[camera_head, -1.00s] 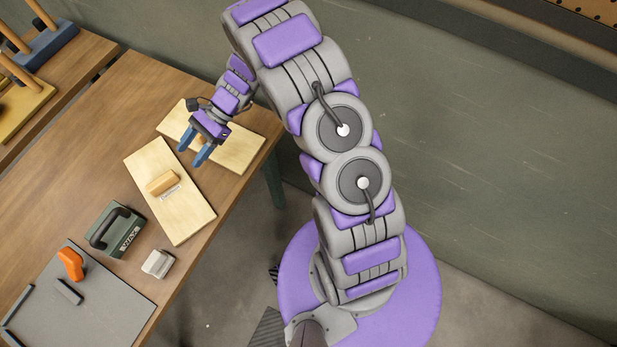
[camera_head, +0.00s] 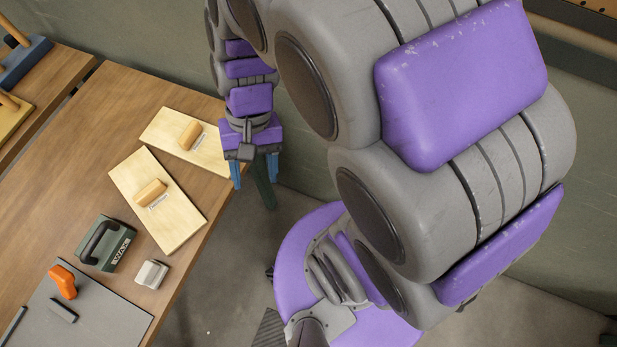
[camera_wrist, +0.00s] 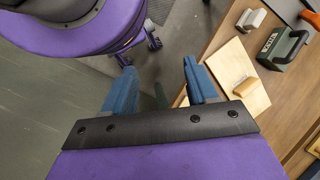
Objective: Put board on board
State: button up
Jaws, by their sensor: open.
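Two pale wooden boards, each with a light wood handle on top, lie side by side on the table. The far board (camera_head: 163,128) has its handle (camera_head: 190,135) uncovered. The near board (camera_head: 180,222) and its handle (camera_head: 150,192) are in clear sight. My gripper (camera_head: 254,182) is open and empty, right of the far board and beyond the table edge. In the wrist view my gripper (camera_wrist: 158,72) has nothing between its blue fingers. One board (camera_wrist: 226,62) with its handle (camera_wrist: 246,87) shows there to the right of the fingers.
The wooden table (camera_head: 95,125) also holds a green WAX box (camera_head: 104,243), a small grey-white block (camera_head: 151,274), and an orange tool (camera_head: 62,282) on a grey mat (camera_head: 105,320). A second bench with pegged racks (camera_head: 25,65) stands at upper left.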

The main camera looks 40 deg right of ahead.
jog(key=s+d+r+n+t+h, duration=0.1)
jog(key=s+d+r+n+h, duration=0.1)
jog(key=s+d, duration=0.4)
jog(key=shift+s+d+n+t+h, duration=0.15)
jog(key=shift+s+n+t+h, duration=0.25)
jog(key=shift+s+n, duration=0.65)
